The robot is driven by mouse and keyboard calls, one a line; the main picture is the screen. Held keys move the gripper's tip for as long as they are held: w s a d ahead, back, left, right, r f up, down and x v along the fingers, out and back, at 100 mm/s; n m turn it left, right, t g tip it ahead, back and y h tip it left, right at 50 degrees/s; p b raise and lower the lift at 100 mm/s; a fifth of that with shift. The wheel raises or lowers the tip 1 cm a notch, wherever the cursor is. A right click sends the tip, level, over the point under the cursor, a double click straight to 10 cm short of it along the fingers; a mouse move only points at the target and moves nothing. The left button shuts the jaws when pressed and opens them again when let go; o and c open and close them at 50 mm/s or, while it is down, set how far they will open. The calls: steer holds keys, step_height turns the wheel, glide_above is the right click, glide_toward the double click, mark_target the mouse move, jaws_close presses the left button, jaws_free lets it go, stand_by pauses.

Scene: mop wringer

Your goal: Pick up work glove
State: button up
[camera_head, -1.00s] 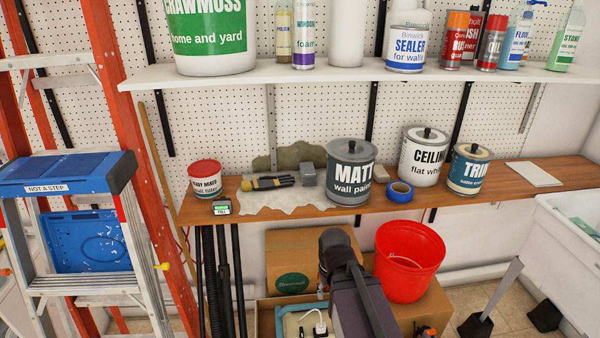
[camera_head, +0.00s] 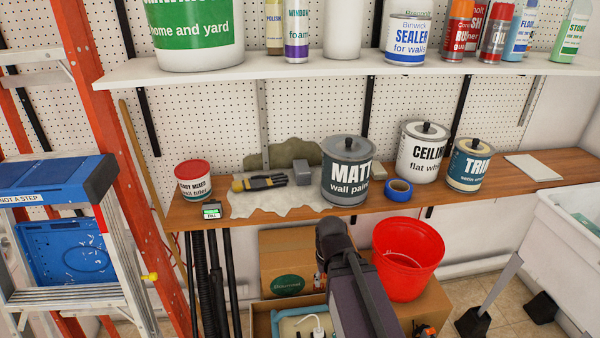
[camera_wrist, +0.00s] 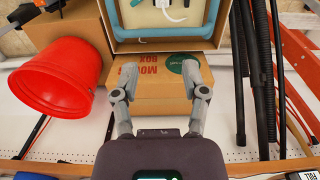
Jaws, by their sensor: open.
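The work glove (camera_head: 262,182) is dark grey with a yellow cuff. In the head view it lies on a pale cloth on the wooden shelf, left of the matt wall paint can. It does not show in the wrist view. My gripper (camera_wrist: 160,85) shows in the wrist view with its two fingers spread apart and nothing between them. It is in front of a cardboard moving box (camera_wrist: 155,97) below the shelf. In the head view my arm rises at the bottom centre, below and right of the glove, and the fingertips cannot be made out.
The pale cloth (camera_head: 240,207) lies on the wooden shelf (camera_head: 440,190). Beside the glove stand a filler tub (camera_head: 193,182), a grey block (camera_head: 309,172) and the matt paint can (camera_head: 347,173). A white upper shelf (camera_head: 330,72) overhangs. A red bucket (camera_head: 406,262) stands below; a ladder (camera_head: 60,230) is left.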

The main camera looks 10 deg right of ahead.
steer(key=shift+d, duration=0.2)
steer(key=o, duration=0.6)
steer(key=shift+w+d+r, duration=0.1)
steer(key=m+t+h+p, duration=0.15)
steer(key=t+p, duration=0.25)
steer(key=p, duration=1.5)
glide_toward(302, 167)
steer(key=s+r, duration=0.3)
steer(key=s, duration=0.1)
steer(key=w, duration=0.1)
steer(key=w+d+n+y, duration=0.1)
steer(key=shift+w+d+f+y, duration=0.1)
steer(key=shift+w+d+y, duration=0.15)
steer(key=shift+w, duration=0.1)
steer(key=shift+t, duration=0.3)
steer(key=shift+f, duration=0.1)
steer(key=b+x, duration=0.7)
steer(key=x, duration=0.1)
steer(key=shift+f+b, duration=0.15)
steer(key=shift+b, duration=0.15)
